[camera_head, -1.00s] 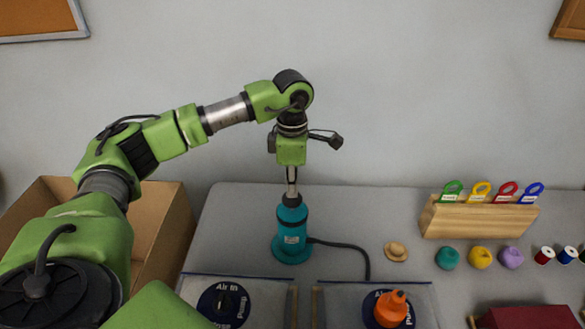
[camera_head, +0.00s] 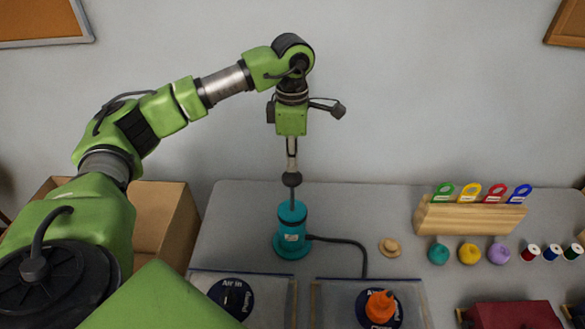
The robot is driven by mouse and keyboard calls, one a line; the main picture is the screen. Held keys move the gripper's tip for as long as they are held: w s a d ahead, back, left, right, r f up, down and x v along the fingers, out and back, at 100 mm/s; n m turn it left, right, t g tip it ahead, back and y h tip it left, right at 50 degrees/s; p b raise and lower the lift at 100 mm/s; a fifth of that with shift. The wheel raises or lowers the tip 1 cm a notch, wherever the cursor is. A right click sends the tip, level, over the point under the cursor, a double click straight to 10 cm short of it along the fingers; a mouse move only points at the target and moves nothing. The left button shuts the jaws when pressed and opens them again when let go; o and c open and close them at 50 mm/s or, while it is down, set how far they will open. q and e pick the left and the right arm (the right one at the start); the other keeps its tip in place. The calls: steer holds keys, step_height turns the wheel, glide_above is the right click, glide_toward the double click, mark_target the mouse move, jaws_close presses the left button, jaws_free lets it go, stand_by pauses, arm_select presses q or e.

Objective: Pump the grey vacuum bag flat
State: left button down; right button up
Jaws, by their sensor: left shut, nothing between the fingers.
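A teal pump (camera_head: 292,230) stands upright at the back of the table. Its thin rod is drawn up, with a dark round knob (camera_head: 292,180) on top. My left gripper (camera_head: 292,167) points down, shut, its fingertips at the top of the knob. A bag (camera_head: 270,308) with a dark dial lies at the front left. A second bag (camera_head: 405,300) to its right has a similar dial with an orange piece (camera_head: 381,306) on it. Both look greyish and are cut off by the lower edge; I cannot tell how full they are. My right gripper is out of view.
A black hose (camera_head: 355,248) runs from the pump toward the right bag. A cardboard box (camera_head: 165,215) stands left. A dark red box (camera_head: 515,316) lies front right.

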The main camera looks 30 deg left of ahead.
arm_select(q)
steer(key=shift+r, duration=0.1)
steer(key=shift+s+f+b, duration=0.1)
steer(key=shift+f+b, duration=4.2)
steer(key=shift+f, duration=1.5)
steer(key=shift+r+p, duration=3.85)
steer(key=shift+r, duration=2)
steer(key=shift+f+b, duration=4.25)
steer(key=shift+f, duration=1.6)
steer(key=shift+r+p, duration=3.95)
steer(key=shift+r, duration=1.9)
